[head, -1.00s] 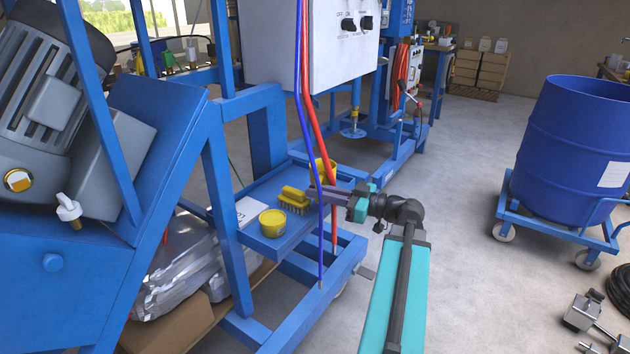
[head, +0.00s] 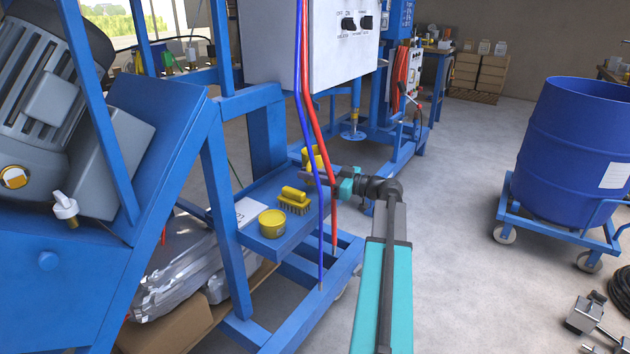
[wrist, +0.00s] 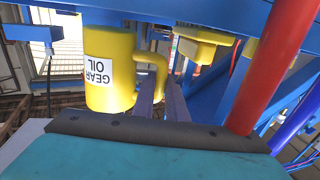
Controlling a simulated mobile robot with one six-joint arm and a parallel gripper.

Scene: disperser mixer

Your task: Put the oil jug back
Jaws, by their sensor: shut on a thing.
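The yellow oil jug (head: 310,158) shows partly behind the red and blue hoses in the head view. In the wrist view the jug (wrist: 108,72) appears upside down, with a white "GEAR OIL" label facing the camera. My gripper (head: 318,176) is shut on the jug's handle; the fingers (wrist: 160,98) cross it in the wrist view. The jug seems to be held above the far end of the blue shelf (head: 262,196). Whether its base touches anything is hidden.
A yellow brush (head: 294,200), a yellow tub (head: 272,223) and a white sheet (head: 249,211) lie on the shelf. The red hose (head: 334,215) and blue hose (head: 320,240) hang close to my gripper. A blue drum (head: 570,150) stands right, with clear floor between.

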